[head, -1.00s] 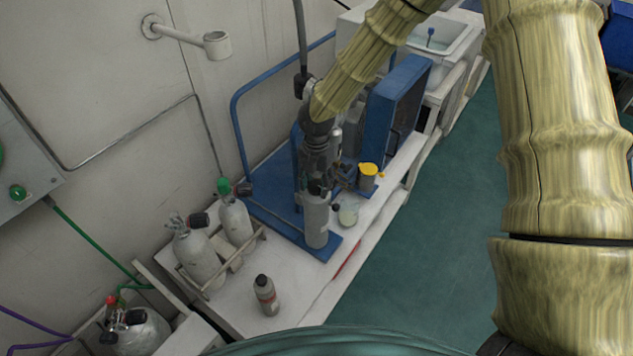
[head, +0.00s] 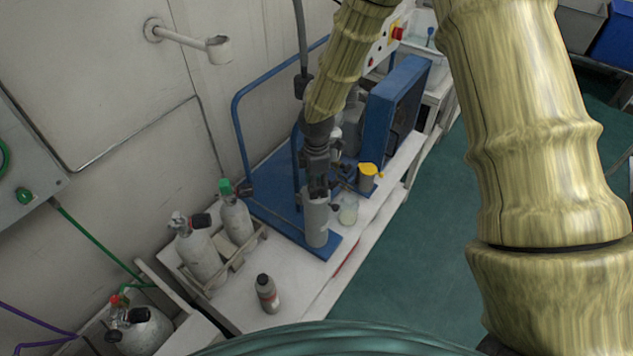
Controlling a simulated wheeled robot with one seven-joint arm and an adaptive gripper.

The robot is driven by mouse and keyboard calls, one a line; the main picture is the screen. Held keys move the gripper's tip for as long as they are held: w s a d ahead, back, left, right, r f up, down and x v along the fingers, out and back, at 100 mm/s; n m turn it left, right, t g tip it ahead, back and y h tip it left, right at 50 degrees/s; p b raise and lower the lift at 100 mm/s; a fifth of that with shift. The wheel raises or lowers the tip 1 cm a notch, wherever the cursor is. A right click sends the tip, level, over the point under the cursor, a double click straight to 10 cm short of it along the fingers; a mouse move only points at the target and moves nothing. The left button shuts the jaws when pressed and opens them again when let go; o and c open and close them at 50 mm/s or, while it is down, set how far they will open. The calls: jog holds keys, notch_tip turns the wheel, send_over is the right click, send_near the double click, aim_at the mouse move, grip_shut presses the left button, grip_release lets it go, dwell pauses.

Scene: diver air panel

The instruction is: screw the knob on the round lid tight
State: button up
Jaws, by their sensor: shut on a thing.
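A grey upright cylinder (head: 316,222) stands on a blue base plate on the white bench, in the middle of the head view. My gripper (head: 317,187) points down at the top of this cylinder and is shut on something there. It appears to be the knob, but my fingers hide it. The round lid at the cylinder's top is also mostly hidden, so I cannot tell how far the knob is screwed in.
A yellow-topped grey pot (head: 367,178) and a clear jar (head: 348,212) stand close to the right. A blue upright panel (head: 392,105) and blue rails (head: 236,125) are behind. Grey bottles (head: 200,255) stand left, and a small bottle (head: 267,294) stands in front.

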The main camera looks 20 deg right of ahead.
jog(key=m, duration=0.6)
jog(key=shift+m, duration=0.3)
jog(key=m+p, duration=0.1)
jog(key=m, duration=1.1)
jog(key=shift+m, duration=0.3)
jog(key=m+p, duration=0.1)
jog(key=m, duration=0.4)
jog(key=shift+m, duration=0.4)
jog(key=o, duration=1)
jog(key=shift+r, duration=0.1)
